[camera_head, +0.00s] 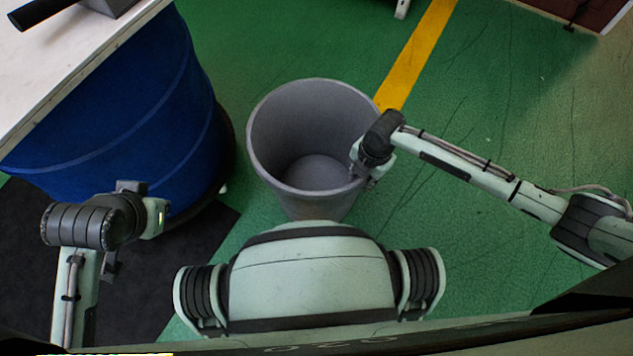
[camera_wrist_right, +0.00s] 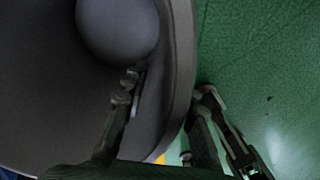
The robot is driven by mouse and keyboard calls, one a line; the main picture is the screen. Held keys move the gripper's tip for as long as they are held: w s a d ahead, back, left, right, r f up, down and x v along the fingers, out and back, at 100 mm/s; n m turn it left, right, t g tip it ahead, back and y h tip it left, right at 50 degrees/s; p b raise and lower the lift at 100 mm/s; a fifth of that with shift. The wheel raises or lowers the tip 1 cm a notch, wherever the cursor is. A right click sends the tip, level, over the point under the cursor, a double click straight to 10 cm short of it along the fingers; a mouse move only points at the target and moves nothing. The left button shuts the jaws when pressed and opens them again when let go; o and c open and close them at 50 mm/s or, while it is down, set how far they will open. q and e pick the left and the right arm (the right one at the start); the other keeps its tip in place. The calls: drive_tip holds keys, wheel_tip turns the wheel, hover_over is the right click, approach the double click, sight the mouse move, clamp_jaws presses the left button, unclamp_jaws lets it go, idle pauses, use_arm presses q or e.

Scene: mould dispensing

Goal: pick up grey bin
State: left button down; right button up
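The grey bin (camera_head: 312,110) stands upright on the green floor in the middle of the head view, its round mouth facing up and empty. Its inner wall and rim (camera_wrist_right: 180,80) fill the left part of the right wrist view. My right gripper (camera_head: 368,172) is at the bin's right rim. In the right wrist view its fingers (camera_wrist_right: 168,88) are apart, one inside the bin and one outside, with the wall between them and gaps visible. My left gripper (camera_head: 122,228) is away from the bin at the lower left, its fingers apart and apparently empty.
A blue drum (camera_head: 130,110) stands left of the bin, beside a white tabletop (camera_head: 70,55). A black mat (camera_head: 30,250) lies at the lower left. A yellow floor line (camera_head: 418,55) runs behind the bin.

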drive_tip(key=shift+f, duration=0.1)
drive_tip(key=shift+c, duration=0.4)
clamp_jaws()
drive_tip(key=shift+w, duration=0.15)
